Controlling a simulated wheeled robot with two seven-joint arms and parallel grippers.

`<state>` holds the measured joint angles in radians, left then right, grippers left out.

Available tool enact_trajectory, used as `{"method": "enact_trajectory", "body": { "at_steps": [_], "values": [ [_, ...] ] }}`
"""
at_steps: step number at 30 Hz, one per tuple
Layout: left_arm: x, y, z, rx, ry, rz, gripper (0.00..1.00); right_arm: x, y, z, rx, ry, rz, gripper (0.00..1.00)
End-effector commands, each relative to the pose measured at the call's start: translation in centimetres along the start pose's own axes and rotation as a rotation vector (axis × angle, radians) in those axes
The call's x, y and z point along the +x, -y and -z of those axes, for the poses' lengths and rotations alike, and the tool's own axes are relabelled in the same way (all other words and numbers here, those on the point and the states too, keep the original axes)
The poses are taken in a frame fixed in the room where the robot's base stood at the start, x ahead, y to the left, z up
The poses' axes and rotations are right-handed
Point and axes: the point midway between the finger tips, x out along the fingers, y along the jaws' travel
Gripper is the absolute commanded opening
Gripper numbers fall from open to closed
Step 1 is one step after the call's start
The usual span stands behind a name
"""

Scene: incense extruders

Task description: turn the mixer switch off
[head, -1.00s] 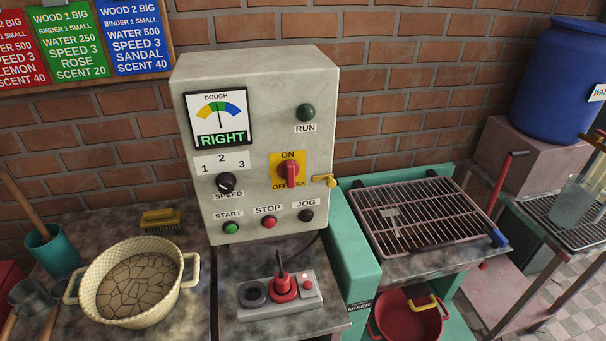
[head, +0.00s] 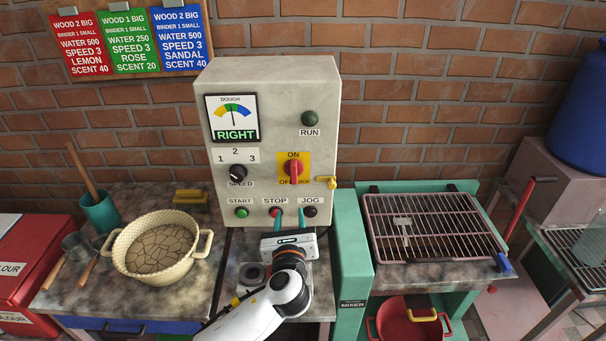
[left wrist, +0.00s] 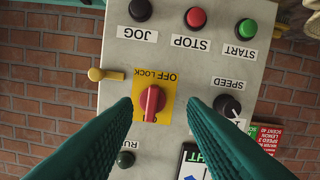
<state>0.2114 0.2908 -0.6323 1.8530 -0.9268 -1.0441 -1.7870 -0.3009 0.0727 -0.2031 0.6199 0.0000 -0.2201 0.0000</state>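The mixer switch (head: 293,169) is a red rotary handle on a yellow plate marked ON at the top and OFF LOCK at the bottom. Its handle stands upright. It sits on the front of the grey control box (head: 325,90). In the left wrist view, upside down, the red handle (left wrist: 152,101) appears between my fingers but farther away. My left gripper (head: 289,212) is open and empty, with two teal fingers. In the head view its fingertips overlap the STOP and JOG row, below the switch. No contact shows. My right gripper is not in view.
A brass-coloured latch (head: 331,182) projects at the switch's lower right. The speed knob (head: 238,172) and green start button (head: 242,211) are to the left. A cream pot (head: 160,245) stands on the left counter; a wire rack (head: 440,225) lies right of the box.

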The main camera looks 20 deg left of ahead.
Motion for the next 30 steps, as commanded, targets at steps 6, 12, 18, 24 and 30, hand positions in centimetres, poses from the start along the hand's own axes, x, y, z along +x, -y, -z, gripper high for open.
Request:
{"method": "enact_trajectory", "body": {
  "at_steps": [6, 12, 18, 24, 30],
  "values": [
    [0.5, -1.2, 3.3, 0.158, -0.097, -0.013, 0.38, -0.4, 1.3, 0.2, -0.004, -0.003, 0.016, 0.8],
    [3.4, -1.2, 3.7, 0.158, -0.095, -0.011, 0.38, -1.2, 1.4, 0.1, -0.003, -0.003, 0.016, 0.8],
    [7.6, -1.3, 4.0, 0.156, -0.094, -0.012, 0.38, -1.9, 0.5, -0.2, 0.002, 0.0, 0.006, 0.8],
    [10.6, -1.4, 4.1, 0.155, -0.092, -0.013, 0.38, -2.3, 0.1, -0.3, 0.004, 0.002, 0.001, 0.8],
    [11.8, -1.4, 4.1, 0.154, -0.091, -0.014, 0.38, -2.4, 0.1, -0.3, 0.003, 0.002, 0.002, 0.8]
  ]
}}
